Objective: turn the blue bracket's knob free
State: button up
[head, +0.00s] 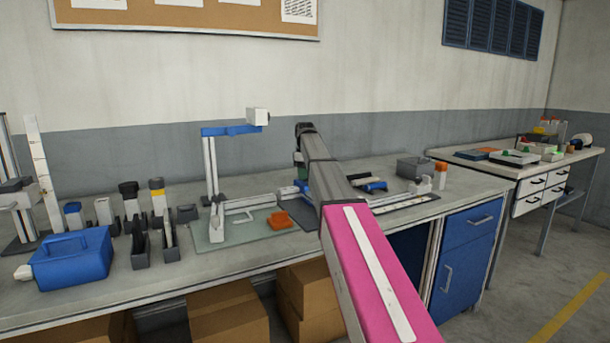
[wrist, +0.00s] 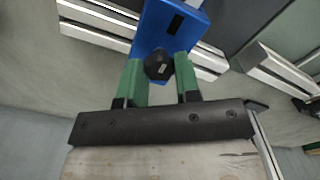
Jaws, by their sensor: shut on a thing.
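The blue bracket (wrist: 176,26) shows at the top of the wrist view, on a white rail. Its black knob (wrist: 158,66) sits at the bracket's near end, between the two green fingers of my gripper (wrist: 159,72). The fingers are shut on the knob, one on each side. In the head view my pink and grey arm reaches over the bench and hides the gripper's fingertips and the knob.
The bench (head: 80,318) carries a blue case (head: 70,260), a white stand with a blue arm (head: 229,130), an orange block (head: 281,220) and a grey box (head: 414,168). Several upright holders stand at the left. A second table (head: 500,165) is at the right.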

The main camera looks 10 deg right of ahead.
dwell(0.3)
jog(key=o, duration=0.9)
jog(key=shift+o, duration=0.2)
jog(key=shift+r, duration=0.15)
notch_tip(320, 180, up, 11)
jog(key=shift+f, duration=0.2)
